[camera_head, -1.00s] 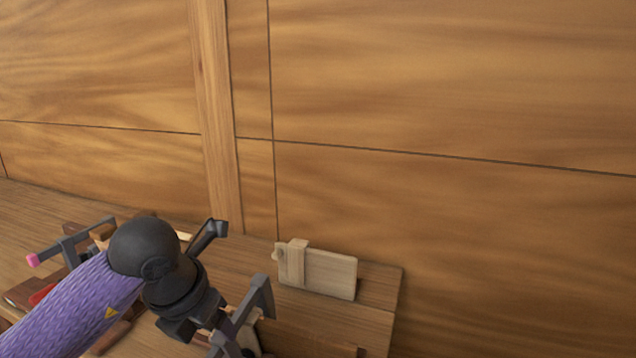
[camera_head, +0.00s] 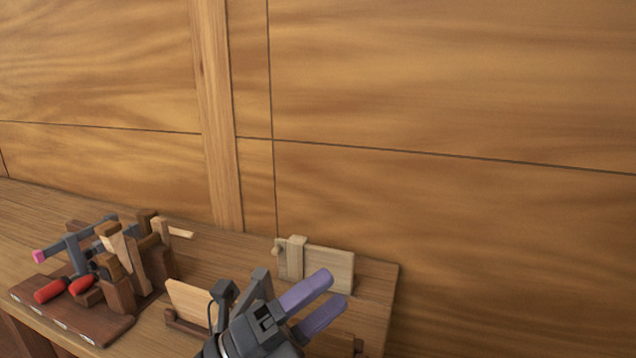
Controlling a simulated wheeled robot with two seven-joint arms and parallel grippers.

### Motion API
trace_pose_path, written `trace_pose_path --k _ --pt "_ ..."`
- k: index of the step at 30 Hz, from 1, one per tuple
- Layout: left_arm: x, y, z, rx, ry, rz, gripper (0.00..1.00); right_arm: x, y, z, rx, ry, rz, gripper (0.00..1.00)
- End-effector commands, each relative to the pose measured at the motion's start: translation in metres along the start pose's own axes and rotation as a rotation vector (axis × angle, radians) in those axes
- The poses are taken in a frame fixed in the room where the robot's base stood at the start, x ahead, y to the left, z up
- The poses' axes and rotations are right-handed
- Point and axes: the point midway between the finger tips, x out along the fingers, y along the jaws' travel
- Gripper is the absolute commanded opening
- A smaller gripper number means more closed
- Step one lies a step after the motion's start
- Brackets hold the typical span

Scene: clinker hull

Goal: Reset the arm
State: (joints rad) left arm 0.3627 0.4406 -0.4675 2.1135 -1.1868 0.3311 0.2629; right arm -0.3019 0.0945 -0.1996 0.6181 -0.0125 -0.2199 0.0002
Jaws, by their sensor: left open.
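My left gripper (camera_head: 335,289) is at the bottom centre of the head view, over the front of the wooden bench. Its two purple fingers point up and to the right with a gap between them, so it is open. Nothing shows between the fingers. Most of the arm behind it is below the picture edge. My right gripper is not in view.
The bench (camera_head: 222,250) stands against a wood-panelled wall (camera_head: 450,90). A dark tool rack (camera_head: 100,325) at the left holds wooden blocks and red-handled tools (camera_head: 50,291). A pale board with a block (camera_head: 330,264) stands behind the gripper. A small upright board (camera_head: 188,303) is left of it.

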Motion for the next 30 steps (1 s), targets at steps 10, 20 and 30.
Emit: trace_pose_path --k 10,20,30 --pt "-0.222 0.124 0.037 -1.028 -1.543 0.099 0.61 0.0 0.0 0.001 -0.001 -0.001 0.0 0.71" --pt "-0.318 0.164 -0.106 -1.476 -2.063 0.664 0.61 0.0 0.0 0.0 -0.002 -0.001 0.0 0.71" --pt "-0.381 0.279 -0.14 -1.494 -2.13 0.805 0.61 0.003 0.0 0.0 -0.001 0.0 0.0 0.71"
